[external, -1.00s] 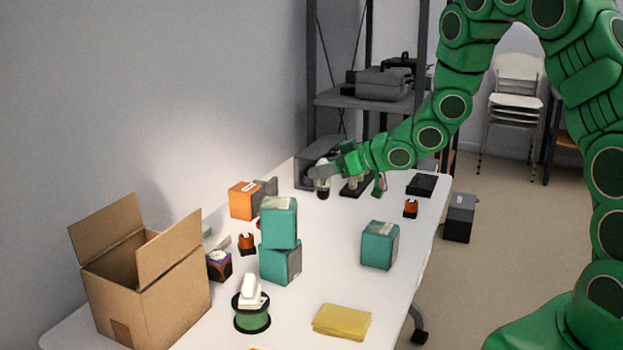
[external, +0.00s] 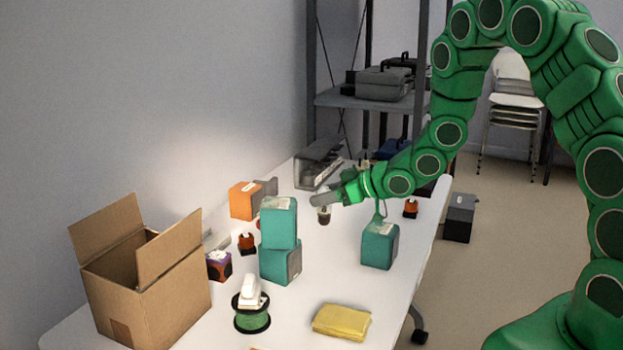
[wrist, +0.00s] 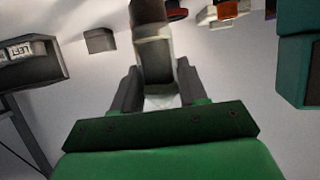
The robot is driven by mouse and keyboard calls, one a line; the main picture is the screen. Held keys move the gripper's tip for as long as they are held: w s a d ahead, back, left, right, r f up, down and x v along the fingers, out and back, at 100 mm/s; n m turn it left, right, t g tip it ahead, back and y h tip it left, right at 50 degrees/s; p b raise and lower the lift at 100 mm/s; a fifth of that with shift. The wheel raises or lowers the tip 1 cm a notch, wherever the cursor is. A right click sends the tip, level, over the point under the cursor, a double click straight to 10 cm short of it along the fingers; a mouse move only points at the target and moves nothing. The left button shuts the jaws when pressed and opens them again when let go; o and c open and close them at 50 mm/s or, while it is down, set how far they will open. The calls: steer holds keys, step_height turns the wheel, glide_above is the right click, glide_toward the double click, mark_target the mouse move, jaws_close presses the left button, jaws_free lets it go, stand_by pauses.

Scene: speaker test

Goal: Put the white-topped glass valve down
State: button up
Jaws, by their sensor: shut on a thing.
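The valve (external: 323,216) hangs under my gripper (external: 322,200) over the far middle of the white table (external: 340,260). Its lower part looks dark in the external view. My gripper is shut on it. In the wrist view the valve (wrist: 155,60) stands between the two dark fingers, with a pale, glassy part and a grey-brown end. Its white top is mostly hidden by the fingers. I cannot tell whether its bottom touches the table.
Teal boxes (external: 278,225) are stacked left of the gripper, and another teal box (external: 379,246) stands to the right. An orange box (external: 245,201) and a grey bin (external: 318,170) are behind. An open carton (external: 150,285) is front left. Bare table lies around the valve.

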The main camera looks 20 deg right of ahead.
mark_target(324, 209)
steer(key=shift+f, duration=1.6)
steer(key=shift+f, duration=0.2)
steer(key=o, duration=1.1)
steer(key=shift+c, duration=0.2)
steer(key=shift+r, duration=0.2)
steer(key=v, duration=1.2)
steer(key=shift+w+d, duration=0.1)
